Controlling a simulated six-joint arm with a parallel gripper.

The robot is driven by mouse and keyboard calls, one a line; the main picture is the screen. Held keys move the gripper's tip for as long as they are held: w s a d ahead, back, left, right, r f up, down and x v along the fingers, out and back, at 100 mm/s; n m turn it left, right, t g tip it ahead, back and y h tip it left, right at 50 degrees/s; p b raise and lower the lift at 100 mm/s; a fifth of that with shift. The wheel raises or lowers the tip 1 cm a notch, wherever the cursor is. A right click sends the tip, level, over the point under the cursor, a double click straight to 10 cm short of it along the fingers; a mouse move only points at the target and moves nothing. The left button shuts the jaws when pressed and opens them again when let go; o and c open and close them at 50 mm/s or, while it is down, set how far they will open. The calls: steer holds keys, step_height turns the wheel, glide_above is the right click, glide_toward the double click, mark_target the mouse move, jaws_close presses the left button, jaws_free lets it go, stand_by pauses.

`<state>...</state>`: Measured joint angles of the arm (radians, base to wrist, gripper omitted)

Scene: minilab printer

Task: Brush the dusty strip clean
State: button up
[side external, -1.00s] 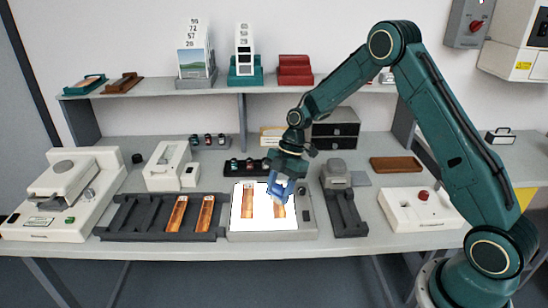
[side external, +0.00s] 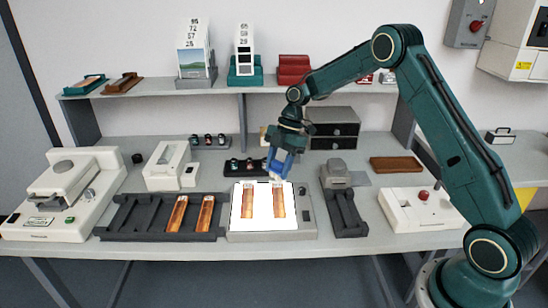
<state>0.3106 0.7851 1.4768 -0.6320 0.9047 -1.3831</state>
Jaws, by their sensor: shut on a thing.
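A lit white panel (side external: 264,222) carries two upright orange-brown film strips, a left strip (side external: 249,200) and a right strip (side external: 279,203). Two more strips, one (side external: 177,213) and another (side external: 205,214), lie in the dark slotted tray (side external: 125,220) to the left. I cannot tell from this distance which strip is dusty. My gripper (side external: 281,166) is over the panel's back edge, at the far end of the right strip. It is shut on a small blue thing with a pale lower end (side external: 275,177), apparently the brush. I cannot tell whether it touches the strip.
A dark holder of small bottles (side external: 245,167) stands just behind the panel. A dark tray with a grey block (side external: 338,178) is to the right, and a white box with a red button (side external: 423,196) beyond it. Machines (side external: 65,195) fill the left end. Free tabletop shows along the front edge.

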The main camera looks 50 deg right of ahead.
steer(key=shift+r, duration=1.85)
